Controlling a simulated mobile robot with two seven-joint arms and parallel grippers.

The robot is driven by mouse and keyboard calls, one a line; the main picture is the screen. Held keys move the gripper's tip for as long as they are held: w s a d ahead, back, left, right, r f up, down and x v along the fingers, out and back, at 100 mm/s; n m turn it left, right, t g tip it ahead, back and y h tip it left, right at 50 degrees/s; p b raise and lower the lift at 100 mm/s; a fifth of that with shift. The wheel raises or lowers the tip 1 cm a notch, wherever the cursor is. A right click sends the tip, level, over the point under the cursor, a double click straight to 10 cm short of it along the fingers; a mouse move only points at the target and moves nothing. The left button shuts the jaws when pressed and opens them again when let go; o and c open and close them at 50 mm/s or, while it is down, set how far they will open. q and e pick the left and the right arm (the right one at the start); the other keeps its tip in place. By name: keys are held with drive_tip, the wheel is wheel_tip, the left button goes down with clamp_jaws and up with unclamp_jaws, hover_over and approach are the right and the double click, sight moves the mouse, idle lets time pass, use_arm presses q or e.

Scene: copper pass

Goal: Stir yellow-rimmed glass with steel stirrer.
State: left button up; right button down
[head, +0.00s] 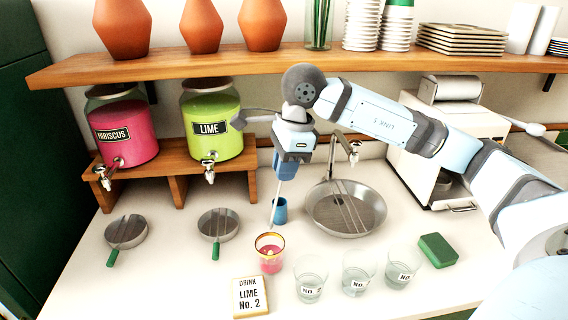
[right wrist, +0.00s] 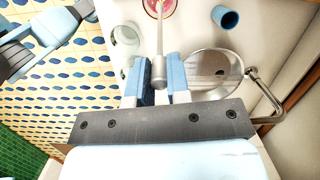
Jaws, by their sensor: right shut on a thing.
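The yellow-rimmed glass (head: 269,257) stands on the counter with pink-red liquid in it; part of it shows at the top edge of the right wrist view (right wrist: 158,6). My right gripper (head: 286,176) is above and behind the glass, shut on the steel stirrer (head: 275,207). The stirrer hangs down, slightly tilted, with its lower end close to the glass's rim. In the right wrist view the stirrer (right wrist: 159,40) runs from between the fingers toward the glass. I cannot tell whether its tip is inside. My left gripper is not seen.
A blue cup (head: 281,212) stands just behind the glass. Several clear glasses (head: 310,280) stand to its right, and a "Lime No. 2" card (head: 250,297) is in front. The shelf (head: 300,62) overhangs behind.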

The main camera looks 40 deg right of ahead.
use_arm(q)
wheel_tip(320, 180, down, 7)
drive_tip(key=b, duration=0.9)
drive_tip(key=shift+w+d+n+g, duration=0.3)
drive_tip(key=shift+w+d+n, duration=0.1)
use_arm(e)
wheel_tip(320, 180, down, 12)
drive_tip(key=shift+a, duration=0.15)
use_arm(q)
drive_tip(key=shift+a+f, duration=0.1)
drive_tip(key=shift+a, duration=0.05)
use_arm(e)
drive_tip(key=shift+w+a, duration=0.1)
drive_tip(key=shift+w, duration=0.05)
